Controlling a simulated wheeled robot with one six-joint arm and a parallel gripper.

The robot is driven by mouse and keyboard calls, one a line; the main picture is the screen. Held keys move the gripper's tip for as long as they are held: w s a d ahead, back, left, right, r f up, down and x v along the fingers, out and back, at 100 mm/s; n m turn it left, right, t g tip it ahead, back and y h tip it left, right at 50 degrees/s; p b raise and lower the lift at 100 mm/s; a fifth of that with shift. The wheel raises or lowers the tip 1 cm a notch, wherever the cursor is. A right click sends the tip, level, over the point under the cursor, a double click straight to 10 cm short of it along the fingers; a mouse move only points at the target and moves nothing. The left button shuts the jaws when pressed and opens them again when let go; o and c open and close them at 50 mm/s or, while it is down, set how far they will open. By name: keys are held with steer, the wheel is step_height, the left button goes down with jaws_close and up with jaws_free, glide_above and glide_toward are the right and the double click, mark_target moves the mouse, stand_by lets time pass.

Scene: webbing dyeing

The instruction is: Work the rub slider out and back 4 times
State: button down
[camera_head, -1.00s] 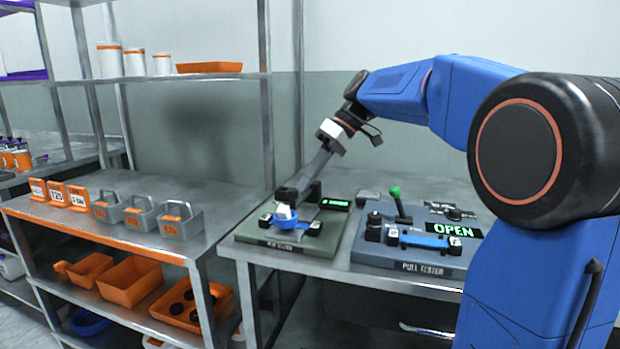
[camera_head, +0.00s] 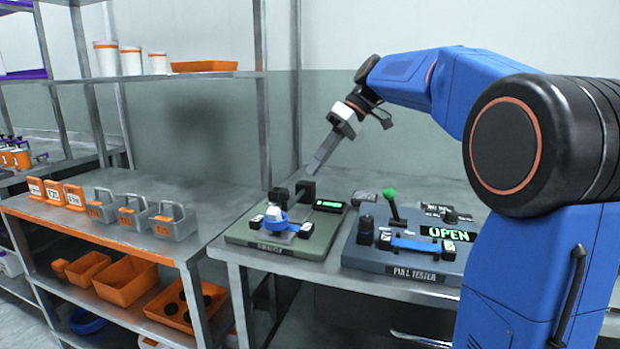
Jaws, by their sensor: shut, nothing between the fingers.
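The rub tester (camera_head: 250,231) is a grey-green plate near the front left of the right-hand bench. A blue strip (camera_head: 279,227) lies across it between black and white clamps. The small white block (camera_head: 273,214) above the strip seems to be part of the slider, beside black blocks at the back of the plate. I cannot tell exactly where the slider stands on its travel. My gripper (camera_head: 314,170) points down and left, shut and empty, in the air above the back of the tester. It appears clear of the white block.
The pull tester (camera_head: 365,258) stands to the right, with a green-knobbed lever (camera_head: 391,201) and an OPEN display (camera_head: 447,233). On the left bench are grey caddies (camera_head: 172,222) and orange number signs (camera_head: 54,190). A shelf post (camera_head: 263,110) rises behind the tester's left side.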

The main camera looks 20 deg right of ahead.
steer(key=v, duration=0.5)
steer(key=shift+w+d, duration=0.1)
steer(key=c, duration=2.3)
jaws_free()
steer(key=shift+d+r, duration=0.15)
steer(key=o, duration=0.6)
steer(key=shift+r, duration=0.2)
steer(key=shift+o, duration=0.8)
steer(key=s+a+r+m+g+h, duration=0.1)
steer(key=a+r+m+h, duration=0.1)
steer(key=a, duration=0.4)
steer(key=shift+a+r+m+h, duration=0.3)
steer(key=shift+r+h, duration=0.35)
steer(key=shift+h, duration=0.15)
step_height(320, 180, up, 6)
steer(key=m+t+h, duration=0.1)
steer(key=m+h, duration=0.3)
glide_above(283, 190)
steer(key=shift+m, duration=0.3)
step_height(283, 190, down, 17)
steer(key=shift+f, duration=0.1)
steer(key=shift+c, duration=0.6)
